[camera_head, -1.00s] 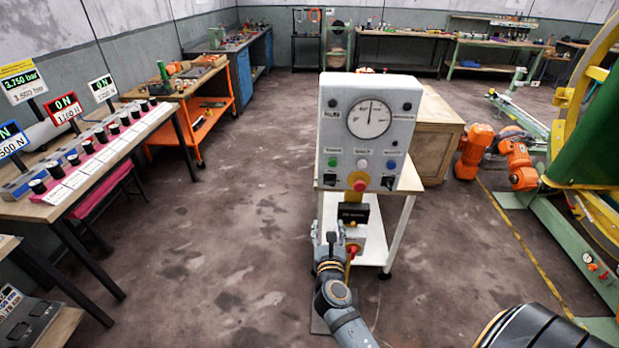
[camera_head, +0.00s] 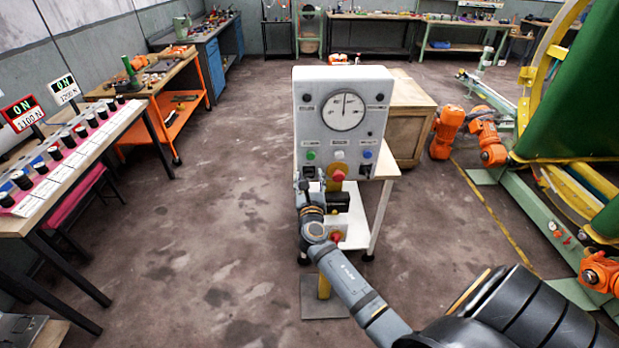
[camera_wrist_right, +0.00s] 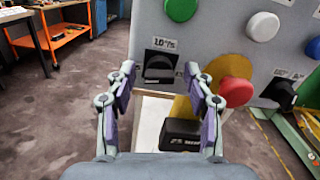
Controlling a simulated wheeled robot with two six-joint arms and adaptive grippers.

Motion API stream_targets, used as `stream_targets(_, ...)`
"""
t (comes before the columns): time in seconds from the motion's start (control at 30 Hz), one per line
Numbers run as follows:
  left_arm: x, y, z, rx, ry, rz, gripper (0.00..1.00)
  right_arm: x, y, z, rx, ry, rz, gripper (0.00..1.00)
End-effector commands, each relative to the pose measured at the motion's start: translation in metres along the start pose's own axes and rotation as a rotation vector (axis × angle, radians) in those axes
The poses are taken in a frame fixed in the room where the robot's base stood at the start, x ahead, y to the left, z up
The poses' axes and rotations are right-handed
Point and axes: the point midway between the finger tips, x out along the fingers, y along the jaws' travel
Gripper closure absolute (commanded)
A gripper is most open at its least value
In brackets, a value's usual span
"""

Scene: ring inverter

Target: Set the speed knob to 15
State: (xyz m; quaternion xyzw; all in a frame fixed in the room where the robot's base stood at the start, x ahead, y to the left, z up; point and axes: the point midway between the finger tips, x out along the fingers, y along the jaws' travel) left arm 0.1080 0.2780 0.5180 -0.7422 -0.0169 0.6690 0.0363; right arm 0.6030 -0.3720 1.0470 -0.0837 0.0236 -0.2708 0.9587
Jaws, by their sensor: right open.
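The grey-white control panel (camera_head: 377,120) stands upright in the middle of the head view, with a round dial gauge (camera_head: 344,110). A black knob (camera_wrist_right: 159,68) sits at its lower left, under a small label reading roughly 10 with blurred marks. Which knob is for speed I cannot read. A second black knob (camera_wrist_right: 281,92) is further right. My right gripper (camera_wrist_right: 164,78) is open, its fingers to the left and right of the left knob in the wrist view, apparently short of it. In the head view the right gripper (camera_head: 306,186) partly covers that knob. My left gripper is not in view.
A red mushroom button (camera_wrist_right: 237,92) on a yellow base is close to my right finger. Green (camera_wrist_right: 181,9), white (camera_wrist_right: 263,26) and blue buttons sit above. A black box (camera_wrist_right: 180,134) is below. A bench with knobs and displays (camera_head: 70,150) stands at left.

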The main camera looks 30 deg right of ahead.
Motion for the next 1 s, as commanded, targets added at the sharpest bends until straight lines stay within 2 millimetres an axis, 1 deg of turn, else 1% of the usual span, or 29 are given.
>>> stream_targets(0.23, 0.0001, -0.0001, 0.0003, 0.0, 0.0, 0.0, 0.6, 0.001, 0.0001, -0.0004, 0.0, 0.0, 0.0, 0.47)
stream_targets(0.6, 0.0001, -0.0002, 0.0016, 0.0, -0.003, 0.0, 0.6, 0.0007, 0.0001, -0.0004, 0.0, 0.0, 0.001, 0.97)
stream_targets(0.63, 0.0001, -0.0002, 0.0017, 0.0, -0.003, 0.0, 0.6, 0.0007, 0.0001, -0.0004, 0.0, 0.0, 0.001, 1.0)
stream_targets(0.83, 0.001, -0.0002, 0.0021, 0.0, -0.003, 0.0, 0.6, 0.0007, 0.0002, -0.0006, 0.013, 0.0, 0.001, 1.0)
stream_targets(1.0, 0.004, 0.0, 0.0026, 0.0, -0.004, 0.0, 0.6, 0.0007, 0.0001, -0.0013, 0.069, 0.0, 0.001, 1.0)
